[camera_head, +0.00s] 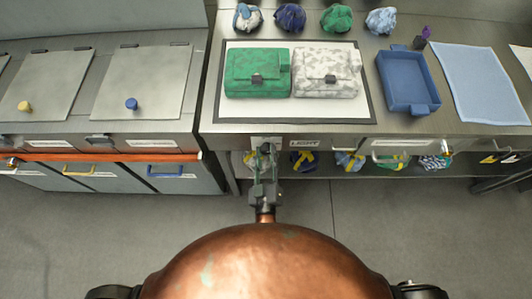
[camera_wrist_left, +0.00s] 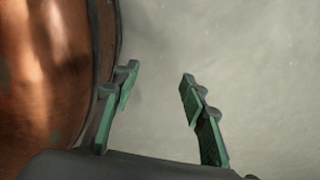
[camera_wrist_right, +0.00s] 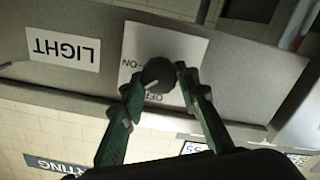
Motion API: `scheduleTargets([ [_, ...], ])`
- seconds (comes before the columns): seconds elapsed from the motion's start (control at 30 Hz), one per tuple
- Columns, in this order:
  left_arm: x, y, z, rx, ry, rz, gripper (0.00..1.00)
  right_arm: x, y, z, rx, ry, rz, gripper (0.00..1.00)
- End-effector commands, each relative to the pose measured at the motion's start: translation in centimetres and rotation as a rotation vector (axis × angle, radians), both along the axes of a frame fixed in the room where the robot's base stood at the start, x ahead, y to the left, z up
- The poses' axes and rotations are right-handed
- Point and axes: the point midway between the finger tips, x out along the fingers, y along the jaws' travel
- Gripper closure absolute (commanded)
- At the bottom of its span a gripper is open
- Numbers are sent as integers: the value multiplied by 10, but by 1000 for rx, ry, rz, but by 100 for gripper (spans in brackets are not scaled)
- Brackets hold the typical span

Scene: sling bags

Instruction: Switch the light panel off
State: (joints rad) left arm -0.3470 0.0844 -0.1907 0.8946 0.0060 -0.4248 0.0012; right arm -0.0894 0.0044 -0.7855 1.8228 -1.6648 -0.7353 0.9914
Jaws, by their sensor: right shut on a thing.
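The light panel (camera_head: 300,108) is a pale board with a black frame on the counter, with a green bag (camera_head: 258,84) and a white-grey patterned bag (camera_head: 326,85) lying on it. Below the counter's front edge is a white switch plate (camera_wrist_right: 185,50) beside a "LIGHT" label (camera_wrist_right: 63,48); it bears ON and OFF marks and a dark round knob (camera_wrist_right: 158,72). My right gripper (camera_head: 265,150) is at this plate, its green fingers shut on the knob from both sides in the right wrist view (camera_wrist_right: 159,80). My left gripper (camera_wrist_left: 160,75) is open and empty, away from the counter.
A blue tray (camera_head: 408,84) and a light blue cloth (camera_head: 480,84) lie right of the panel. Several rolled bundles (camera_head: 290,17) line the back. Lidded bins (camera_head: 150,85) stand at left behind an orange rail (camera_head: 100,156). The floor before the counter is clear.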

Motion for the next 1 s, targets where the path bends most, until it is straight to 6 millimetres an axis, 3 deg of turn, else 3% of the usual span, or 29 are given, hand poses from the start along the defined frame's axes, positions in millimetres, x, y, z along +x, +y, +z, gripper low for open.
scheduleTargets([
  [0.53,-53,7,0,1,5,-27,60,0,2,1,-511,0,1,95],
  [1.0,-45,6,14,0,-10,-26,60,-1,2,-2,-794,0,1,95],
])
